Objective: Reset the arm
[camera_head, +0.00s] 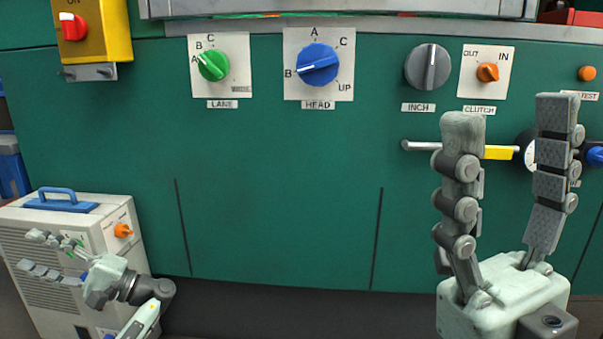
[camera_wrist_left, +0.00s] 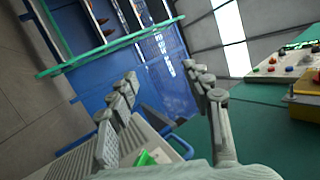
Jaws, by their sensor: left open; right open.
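My left gripper (camera_head: 42,253) is at the lower left of the head view, in front of a beige cabinet, with its fingers pointing left. It is open and empty; its spread fingers also show in the left wrist view (camera_wrist_left: 165,85). My right gripper (camera_head: 510,110) is large at the right of the head view, fingers pointing up in front of the green panel. It is open, with nothing between its fingers.
The green panel (camera_head: 280,190) carries a green LANE knob (camera_head: 213,66), a blue HEAD knob (camera_head: 318,65), a grey INCH knob (camera_head: 428,67) and an orange CLUTCH knob (camera_head: 488,72). The beige cabinet (camera_head: 30,225) has a blue handle (camera_head: 62,200). The space between my grippers is clear.

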